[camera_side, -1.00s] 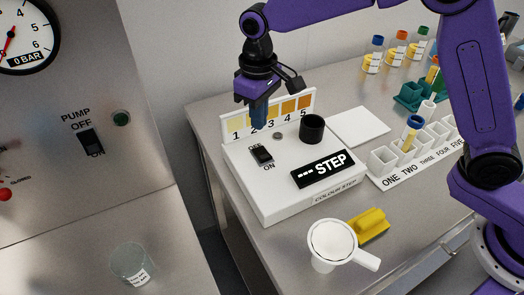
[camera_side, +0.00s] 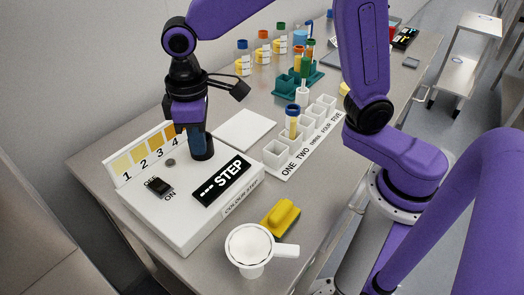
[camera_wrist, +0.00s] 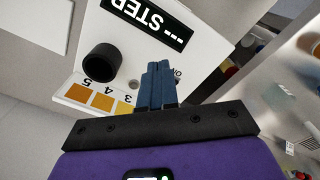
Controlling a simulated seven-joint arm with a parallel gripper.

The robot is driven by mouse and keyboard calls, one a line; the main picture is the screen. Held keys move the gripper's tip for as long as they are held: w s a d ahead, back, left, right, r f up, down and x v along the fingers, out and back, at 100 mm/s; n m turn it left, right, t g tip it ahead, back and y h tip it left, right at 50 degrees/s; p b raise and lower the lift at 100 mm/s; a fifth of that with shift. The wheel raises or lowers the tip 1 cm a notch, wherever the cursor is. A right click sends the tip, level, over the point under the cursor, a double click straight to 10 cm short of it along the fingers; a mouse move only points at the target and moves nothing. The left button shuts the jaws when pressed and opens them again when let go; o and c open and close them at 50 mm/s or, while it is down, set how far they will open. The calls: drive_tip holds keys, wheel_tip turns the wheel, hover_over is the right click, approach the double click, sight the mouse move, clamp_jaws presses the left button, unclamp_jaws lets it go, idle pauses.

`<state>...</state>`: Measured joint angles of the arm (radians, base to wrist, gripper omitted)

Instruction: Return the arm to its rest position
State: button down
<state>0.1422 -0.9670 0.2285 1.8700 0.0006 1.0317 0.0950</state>
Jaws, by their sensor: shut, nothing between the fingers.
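My gripper (camera_side: 197,152) has dark blue fingers pointing down over the white colour step box (camera_side: 150,215). It is shut and empty. In the side view it partly hides the box's black cup (camera_side: 207,148). In the wrist view the closed fingers (camera_wrist: 155,68) lie over the box, beside the round knob (camera_wrist: 133,84) and apart from the black cup (camera_wrist: 102,62). My purple arm reaches over from the right in the side view.
A numbered colour chart (camera_side: 140,158) stands along the box's back edge. Nearby are a white mug (camera_side: 250,245), a yellow block (camera_side: 281,216), a white pad (camera_side: 244,130), a labelled cuvette row (camera_side: 300,142) and a teal rack (camera_side: 298,82) with tubes. Several capped bottles (camera_side: 262,48) stand behind.

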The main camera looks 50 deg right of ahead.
drive_tip(key=s+d+f+n, duration=0.1)
drive_tip(key=s+d+n, duration=0.3)
drive_tip(key=s+d, duration=1.3)
drive_tip(key=s, duration=0.3)
drive_tip(key=shift+d+f, duration=0.25)
drive_tip(key=shift+d, duration=0.1)
